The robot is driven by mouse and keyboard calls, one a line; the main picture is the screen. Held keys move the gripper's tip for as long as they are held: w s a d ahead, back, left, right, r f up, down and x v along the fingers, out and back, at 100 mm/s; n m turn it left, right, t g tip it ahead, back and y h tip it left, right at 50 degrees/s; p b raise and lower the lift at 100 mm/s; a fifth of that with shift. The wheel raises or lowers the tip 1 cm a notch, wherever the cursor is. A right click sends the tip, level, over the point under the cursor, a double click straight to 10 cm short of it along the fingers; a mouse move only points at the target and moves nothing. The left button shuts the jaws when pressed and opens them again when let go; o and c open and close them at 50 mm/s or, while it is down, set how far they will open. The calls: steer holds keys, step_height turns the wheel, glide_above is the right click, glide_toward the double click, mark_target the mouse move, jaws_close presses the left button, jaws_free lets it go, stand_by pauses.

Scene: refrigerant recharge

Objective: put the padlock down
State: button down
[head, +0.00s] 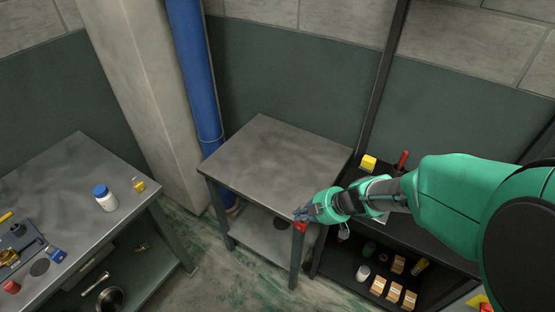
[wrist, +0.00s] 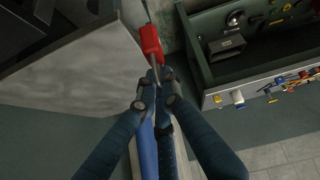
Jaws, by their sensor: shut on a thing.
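The red padlock (head: 299,227) hangs from my gripper (head: 302,214) in the head view, at the front right corner of the small grey metal table (head: 265,155). In the wrist view the padlock's red body (wrist: 150,42) sticks out beyond the fingertips of my gripper (wrist: 154,80), which are shut on it. Its shackle is mostly hidden between the fingers. The small table's bare top (wrist: 75,75) lies to the left of the padlock in the wrist view. I cannot tell how high the padlock is relative to the table top.
A left bench (head: 85,165) carries a white bottle (head: 105,198) with a blue cap and other items. A black shelf at right holds a yellow block (head: 368,163) and several small boxes (head: 394,291). A blue pipe (head: 193,75) stands behind. The small table's top is clear.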

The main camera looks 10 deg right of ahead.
steer(key=shift+w, duration=0.15)
steer(key=w+f, duration=0.1)
steer(key=w, duration=1.4)
steer(key=shift+w+a+f, duration=0.2)
steer(key=shift+w+f, duration=0.05)
steer(key=shift+w, duration=0.15)
steer(key=shift+f, duration=1.75)
steer(key=shift+f+b, duration=0.15)
steer(key=shift+b, duration=0.2)
steer(key=c, duration=1.9)
jaws_free()
